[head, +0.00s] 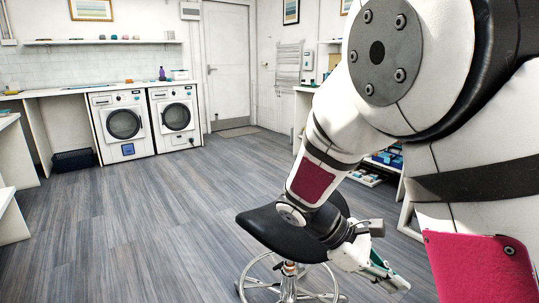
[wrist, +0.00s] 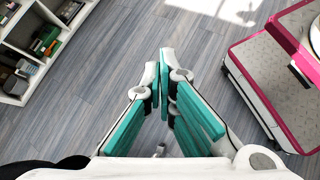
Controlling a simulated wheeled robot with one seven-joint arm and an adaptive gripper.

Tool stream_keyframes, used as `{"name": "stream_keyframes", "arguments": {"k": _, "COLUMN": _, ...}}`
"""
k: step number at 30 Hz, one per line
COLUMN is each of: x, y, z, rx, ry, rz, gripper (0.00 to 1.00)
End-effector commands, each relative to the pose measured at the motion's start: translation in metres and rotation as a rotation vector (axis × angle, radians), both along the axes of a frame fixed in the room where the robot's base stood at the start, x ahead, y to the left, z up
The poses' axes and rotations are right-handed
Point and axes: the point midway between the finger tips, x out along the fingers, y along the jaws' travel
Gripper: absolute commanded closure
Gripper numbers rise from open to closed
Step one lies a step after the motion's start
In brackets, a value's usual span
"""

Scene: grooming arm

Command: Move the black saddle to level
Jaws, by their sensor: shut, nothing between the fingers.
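The black saddle (head: 268,234) is the seat of a stool with a chrome post and foot ring (head: 289,284). It shows in the head view at lower centre, partly hidden behind my forearm and wrist. Its right part rises behind my arm; I cannot tell its exact tilt. My gripper (head: 400,284) is at the right of the saddle, on the near side, pointing down and right. In the wrist view my gripper (wrist: 164,72) is shut and empty, its teal-padded fingers meeting over bare floor. A dark edge at the lower left of the wrist view may be the saddle.
A shelf unit (wrist: 40,45) with small goods stands at upper left in the wrist view. My pink-and-white base is at the right there. Two washing machines (head: 124,122) stand under a counter at the back left. The wood floor (head: 150,215) left of the stool is clear.

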Motion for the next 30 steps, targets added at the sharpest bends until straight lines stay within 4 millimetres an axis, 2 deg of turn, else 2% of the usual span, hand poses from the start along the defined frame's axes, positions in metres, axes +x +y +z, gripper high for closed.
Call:
{"name": "stream_keyframes", "arguments": {"k": 1, "x": -0.014, "y": -0.004, "z": 0.013, "rx": 0.043, "ry": -0.043, "rz": -0.057, "gripper": 1.0}}
{"name": "stream_keyframes", "arguments": {"k": 6, "x": -0.059, "y": -0.008, "z": 0.042, "rx": 0.168, "ry": -0.165, "rz": -0.239, "gripper": 1.0}}
{"name": "stream_keyframes", "arguments": {"k": 15, "x": -0.141, "y": -0.002, "z": 0.078, "rx": 0.367, "ry": -0.375, "rz": -0.538, "gripper": 1.0}}
{"name": "stream_keyframes", "arguments": {"k": 24, "x": -0.212, "y": 0.019, "z": 0.092, "rx": 0.535, "ry": -0.569, "rz": -0.799, "gripper": 1.0}}
{"name": "stream_keyframes", "arguments": {"k": 30, "x": -0.239, "y": 0.033, "z": 0.091, "rx": 0.604, "ry": -0.652, "rz": -0.907, "gripper": 1.0}}
